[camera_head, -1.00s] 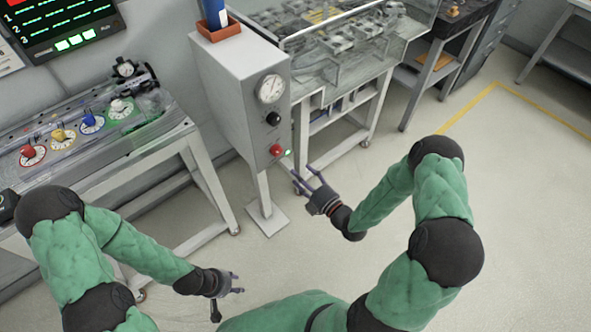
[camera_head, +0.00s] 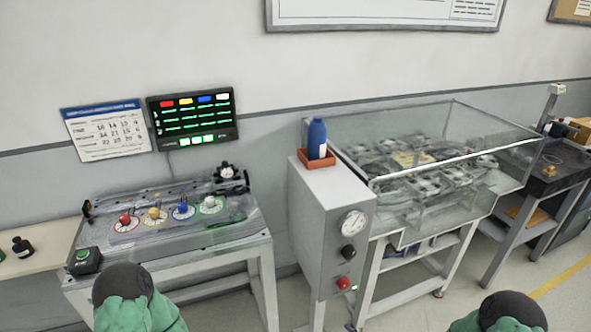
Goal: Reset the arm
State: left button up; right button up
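Only the upper parts of my two green arms show, at the bottom left and bottom right of the head view. Both of my grippers are out of the picture. A grey cabinet (camera_head: 322,240) stands at the middle, with a round gauge (camera_head: 353,223), a black knob (camera_head: 348,254) and a red button (camera_head: 343,283) on its front. A blue bottle (camera_head: 317,139) stands in an orange tray (camera_head: 318,162) on top of the cabinet.
A bench (camera_head: 165,261) at left carries red, yellow, blue and white knobs and a black box with a green button (camera_head: 83,258). A glass-walled case (camera_head: 440,209) stands right of the cabinet. Floor shows at lower right.

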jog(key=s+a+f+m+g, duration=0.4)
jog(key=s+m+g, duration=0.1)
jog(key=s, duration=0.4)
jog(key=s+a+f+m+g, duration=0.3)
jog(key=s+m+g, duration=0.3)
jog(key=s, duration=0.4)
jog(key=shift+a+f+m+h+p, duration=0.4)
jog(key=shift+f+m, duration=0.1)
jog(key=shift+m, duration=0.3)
